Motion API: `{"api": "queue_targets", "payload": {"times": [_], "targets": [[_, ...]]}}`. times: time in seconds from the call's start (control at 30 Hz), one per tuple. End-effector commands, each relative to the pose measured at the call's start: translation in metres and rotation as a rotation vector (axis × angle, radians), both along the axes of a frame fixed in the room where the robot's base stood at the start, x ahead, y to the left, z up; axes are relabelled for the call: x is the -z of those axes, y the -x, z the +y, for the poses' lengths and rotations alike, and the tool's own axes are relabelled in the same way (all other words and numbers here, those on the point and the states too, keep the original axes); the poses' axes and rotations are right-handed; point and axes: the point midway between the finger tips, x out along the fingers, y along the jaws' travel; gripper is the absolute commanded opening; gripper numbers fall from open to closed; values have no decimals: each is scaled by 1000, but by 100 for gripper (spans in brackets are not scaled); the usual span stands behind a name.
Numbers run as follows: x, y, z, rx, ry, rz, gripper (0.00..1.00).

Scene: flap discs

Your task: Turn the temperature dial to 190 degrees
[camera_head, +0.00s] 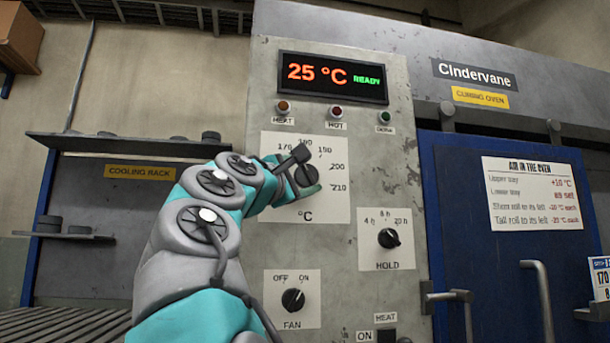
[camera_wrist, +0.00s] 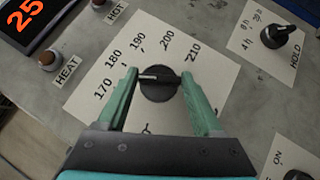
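The temperature dial (camera_head: 307,176) is a round black knob on a white plate marked 170 to 210 °C on the oven's grey panel. In the wrist view the dial (camera_wrist: 160,88) has a white mark pointing left, roughly toward 170 or between 170 and 180. The teal fingers of my gripper (camera_wrist: 159,76) stand on both sides of the dial, very close to its edges. I cannot tell whether they press on it. In the head view my gripper (camera_head: 300,172) partly covers the dial and plate. The display (camera_head: 332,78) reads 25 °C, READY.
The hold dial (camera_head: 389,238) is to the lower right and the fan switch (camera_head: 293,299) below. Indicator lamps sit under the display. The blue oven door (camera_head: 465,190) with handles is at right; a cooling rack (camera_head: 130,146) is at left.

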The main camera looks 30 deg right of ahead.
Motion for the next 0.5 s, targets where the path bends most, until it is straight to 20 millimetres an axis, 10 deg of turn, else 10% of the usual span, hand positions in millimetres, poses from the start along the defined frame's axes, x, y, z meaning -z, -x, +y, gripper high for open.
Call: {"api": "queue_targets", "payload": {"times": [0.5], "targets": [[1,0,0,0,-1,0,8]]}}
